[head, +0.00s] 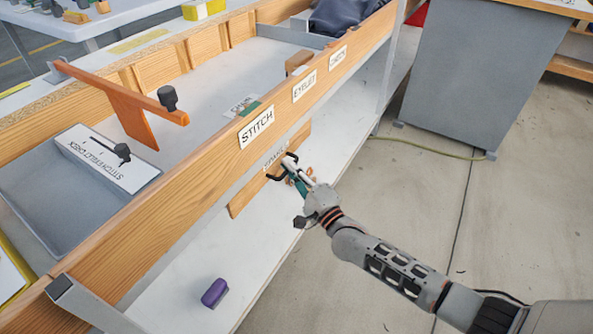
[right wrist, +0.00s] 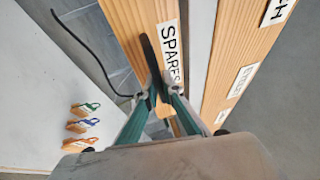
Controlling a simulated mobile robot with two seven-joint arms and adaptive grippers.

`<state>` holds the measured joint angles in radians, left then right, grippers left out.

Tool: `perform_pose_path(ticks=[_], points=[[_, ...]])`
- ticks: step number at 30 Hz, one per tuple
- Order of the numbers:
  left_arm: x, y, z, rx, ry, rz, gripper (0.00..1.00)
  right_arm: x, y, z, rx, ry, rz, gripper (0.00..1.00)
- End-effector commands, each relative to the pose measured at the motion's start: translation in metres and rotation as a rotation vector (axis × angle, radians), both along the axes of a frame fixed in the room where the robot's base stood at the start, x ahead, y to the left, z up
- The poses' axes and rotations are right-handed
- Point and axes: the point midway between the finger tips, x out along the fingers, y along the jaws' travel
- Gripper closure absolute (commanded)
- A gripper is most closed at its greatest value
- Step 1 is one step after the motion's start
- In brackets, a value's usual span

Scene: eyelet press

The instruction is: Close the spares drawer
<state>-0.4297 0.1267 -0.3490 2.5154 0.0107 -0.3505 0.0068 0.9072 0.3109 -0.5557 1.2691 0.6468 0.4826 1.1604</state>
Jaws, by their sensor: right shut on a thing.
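The spares drawer shows in the head view as a wooden front (head: 240,203) under the bench's front rail. Its SPARES label (right wrist: 172,55) reads clearly in the right wrist view. My right gripper (head: 291,174) is at the drawer's black handle (head: 271,177). In the right wrist view its green fingers (right wrist: 160,95) are shut around the dark handle bar (right wrist: 151,55). The fingers and hand hide part of the front. How far the drawer stands out from the bench cannot be told exactly. My left gripper is not in view.
The bench rail carries STITCH (head: 257,127), EYELET and CHECK labels. An orange bar (head: 120,95) and a grey tray (head: 50,200) are on the bench. A purple block (head: 215,292) lies on the lower shelf. The floor (head: 430,210) right of the bench is mostly clear.

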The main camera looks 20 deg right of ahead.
Motion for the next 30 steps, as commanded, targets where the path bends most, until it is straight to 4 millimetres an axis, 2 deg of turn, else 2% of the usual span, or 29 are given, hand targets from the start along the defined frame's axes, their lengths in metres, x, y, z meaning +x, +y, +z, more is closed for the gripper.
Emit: perform_pose_path(ticks=[6, 9, 19, 22, 26, 30], points=[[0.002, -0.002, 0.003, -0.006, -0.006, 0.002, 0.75, 0.002, 0.001, 0.003, -0.001, -0.002, 0.002, 1.0], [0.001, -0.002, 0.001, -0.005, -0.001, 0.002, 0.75, 0.002, 0.002, 0.004, -0.001, -0.002, 0.002, 0.75], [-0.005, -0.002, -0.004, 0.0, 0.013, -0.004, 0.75, 0.001, 0.001, 0.002, -0.001, -0.002, 0.002, 0.75], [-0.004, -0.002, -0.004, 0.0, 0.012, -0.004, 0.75, -0.005, 0.0, 0.0, 0.0, 0.0, 0.002, 0.75], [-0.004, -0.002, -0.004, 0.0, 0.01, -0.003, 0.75, -0.022, -0.005, -0.004, 0.0, 0.001, 0.001, 0.75], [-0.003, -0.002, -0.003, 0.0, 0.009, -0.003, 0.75, -0.05, -0.013, -0.009, -0.001, 0.002, 0.002, 0.75]])
